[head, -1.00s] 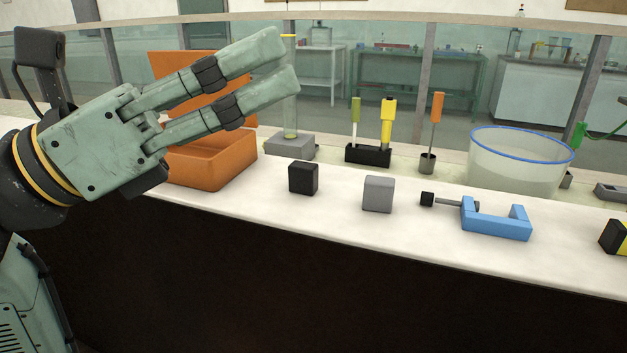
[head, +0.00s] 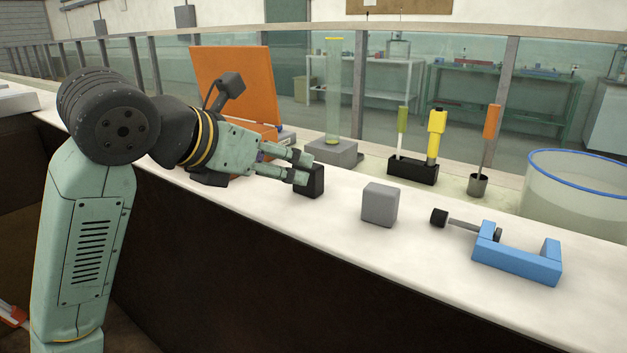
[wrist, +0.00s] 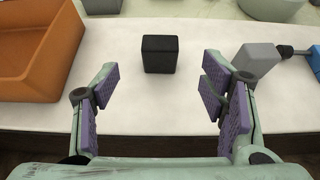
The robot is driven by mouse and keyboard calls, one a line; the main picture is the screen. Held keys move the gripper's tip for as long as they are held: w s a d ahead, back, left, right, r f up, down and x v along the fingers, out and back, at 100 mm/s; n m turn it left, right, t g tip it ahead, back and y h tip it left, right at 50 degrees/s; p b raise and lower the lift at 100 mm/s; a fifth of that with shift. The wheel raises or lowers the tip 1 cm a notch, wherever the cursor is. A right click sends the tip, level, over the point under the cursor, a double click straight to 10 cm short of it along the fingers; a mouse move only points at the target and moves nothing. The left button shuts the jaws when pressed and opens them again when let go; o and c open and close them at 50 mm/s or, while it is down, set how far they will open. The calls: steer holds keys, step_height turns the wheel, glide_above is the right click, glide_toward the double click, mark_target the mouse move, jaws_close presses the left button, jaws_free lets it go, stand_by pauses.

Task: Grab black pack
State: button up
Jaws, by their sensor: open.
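The black pack (head: 313,182) is a small dark block standing on the white counter. In the head view my gripper (head: 303,168) is right by it, and its fingertips cover part of the pack's left and upper side. In the wrist view the black pack (wrist: 160,54) stands upright ahead of the open fingers, centred between them but beyond their tips. My gripper (wrist: 160,85) is open, with purple pads facing each other and nothing between them.
A grey block (head: 380,204) stands right of the pack, with a blue clamp (head: 517,260) further right. An orange case (wrist: 40,50) is close on the left. A cylinder on a grey base (head: 331,152) and a black tool holder (head: 413,170) stand behind. Glass panels run along the back.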

mark_target(302, 170)
steer(key=p+x, duration=0.1)
steer(key=x, duration=0.8)
steer(key=shift+w+d+f, duration=0.15)
steer(key=shift+w+f, duration=0.1)
steer(key=shift+w, duration=0.05)
steer(key=shift+c, duration=0.5)
steer(key=c, duration=1.2)
